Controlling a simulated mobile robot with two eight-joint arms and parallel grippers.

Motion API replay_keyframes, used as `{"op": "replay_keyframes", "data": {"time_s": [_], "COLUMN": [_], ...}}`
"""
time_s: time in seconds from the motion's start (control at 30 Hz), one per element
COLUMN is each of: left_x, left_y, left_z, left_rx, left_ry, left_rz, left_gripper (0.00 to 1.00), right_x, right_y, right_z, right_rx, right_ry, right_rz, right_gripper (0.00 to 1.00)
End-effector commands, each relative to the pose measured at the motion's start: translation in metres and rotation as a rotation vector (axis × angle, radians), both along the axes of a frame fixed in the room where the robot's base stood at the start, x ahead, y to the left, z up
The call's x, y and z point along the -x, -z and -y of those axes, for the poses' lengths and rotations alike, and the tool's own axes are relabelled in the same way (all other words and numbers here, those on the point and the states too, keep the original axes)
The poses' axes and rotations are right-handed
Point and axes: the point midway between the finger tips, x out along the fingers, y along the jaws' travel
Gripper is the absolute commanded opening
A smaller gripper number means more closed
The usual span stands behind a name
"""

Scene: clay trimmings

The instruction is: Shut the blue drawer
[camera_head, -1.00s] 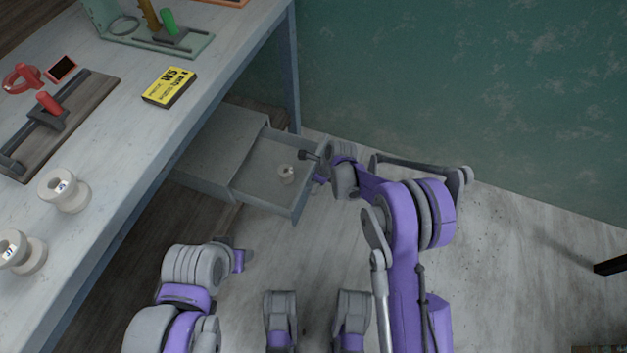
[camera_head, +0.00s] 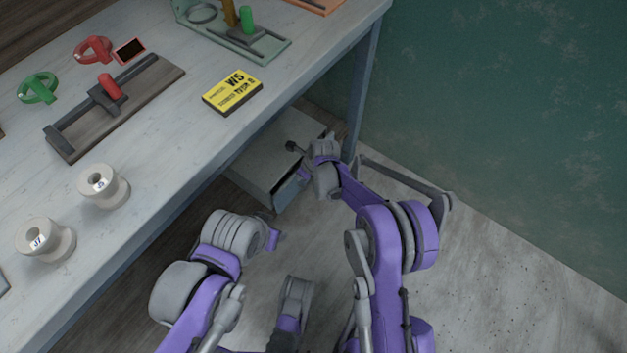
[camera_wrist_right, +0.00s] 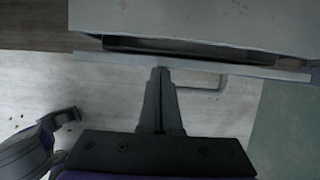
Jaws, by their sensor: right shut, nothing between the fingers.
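The blue drawer (camera_head: 289,190) looks grey-blue and sits low in a cabinet (camera_head: 262,160) under the workbench. In the right wrist view its front panel (camera_wrist_right: 235,68) is separated from the cabinet body by a narrow dark gap, so it is slightly open. A handle (camera_wrist_right: 205,83) sticks out from the front. My right gripper (camera_wrist_right: 160,72) is shut and empty, its tips at the front panel, just left of the handle, seemingly touching it. In the head view my right arm partly covers the drawer. My left gripper (camera_head: 273,240) is low over the floor; its fingers cannot be made out.
The workbench (camera_head: 150,190) fills the left, with spools (camera_head: 103,186), a yellow box (camera_head: 232,91), a wooden fixture (camera_head: 115,105) and a green stand (camera_head: 235,40) on it. A bench leg (camera_head: 362,95) stands beside the cabinet. A green wall (camera_head: 520,120) is behind; the floor at right is clear.

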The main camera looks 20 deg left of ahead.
Motion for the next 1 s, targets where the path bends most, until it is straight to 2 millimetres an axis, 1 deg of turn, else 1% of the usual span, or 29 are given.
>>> {"op": "replay_keyframes", "data": {"time_s": [0.03,0.1,0.23,0.7,0.87,0.97,1.0], "left_x": [0.000,0.000,0.000,0.000,0.000,0.000,0.000], "left_y": [0.000,0.001,0.001,0.001,0.001,0.001,0.001], "left_z": [0.000,0.000,0.000,0.000,0.000,0.000,0.000], "left_rx": [0.000,0.000,0.000,0.000,0.000,0.000,0.000], "left_ry": [0.000,0.000,0.000,0.000,0.000,0.000,0.000], "left_rz": [0.000,0.000,0.000,0.000,0.000,0.000,0.000], "left_gripper": [0.50,0.50,0.50,0.50,0.50,0.50,0.50], "right_x": [-0.002,-0.004,-0.006,-0.008,-0.010,-0.013,-0.015], "right_y": [0.001,0.000,0.000,0.000,-0.001,-0.001,-0.001], "right_z": [-0.006,-0.011,-0.018,-0.023,-0.018,-0.005,0.002], "right_rx": [0.000,0.000,0.000,-0.005,-0.004,-0.002,-0.002], "right_ry": [-0.001,0.000,0.001,0.002,0.003,0.002,0.002], "right_rz": [0.000,0.000,0.000,0.003,0.003,0.002,0.001], "right_gripper": [0.00,0.00,0.00,0.00,0.00,0.00,0.00]}}
